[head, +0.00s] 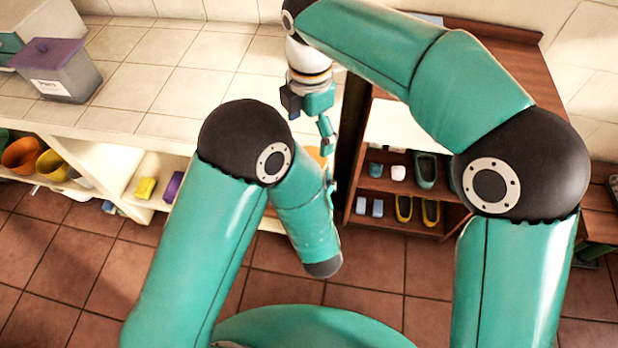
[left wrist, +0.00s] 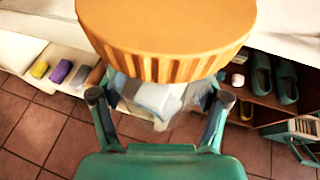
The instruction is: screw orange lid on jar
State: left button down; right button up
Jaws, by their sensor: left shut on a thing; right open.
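The orange lid (left wrist: 165,30) is large and ribbed at the top of the left wrist view. The clear jar (left wrist: 158,100) with pale blocks in it shows directly under the lid, which hides its mouth; I cannot tell how tightly the lid sits. My left gripper (left wrist: 157,108) is shut on the jar, one finger on each side. In the head view my left arm hides that gripper and the jar; a small orange piece of the lid (head: 316,155) shows. My right gripper (head: 327,140) is open, close by the lid; its exact gap is unclear.
A tiled counter (head: 150,75) runs across the left, with a grey bin with a purple lid (head: 62,70) on it. Flowerpots (head: 22,155) and sponges (head: 146,188) sit below. A brown shelf (head: 400,212) with shoes stands at right. Tiled floor lies in front.

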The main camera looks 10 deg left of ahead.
jog(key=shift+f, duration=4)
jog(key=c, duration=1.2)
jog(key=o, duration=1.3)
jog(key=shift+c, duration=0.2)
jog(key=shift+r, duration=2.3)
jog(key=shift+o, duration=0.2)
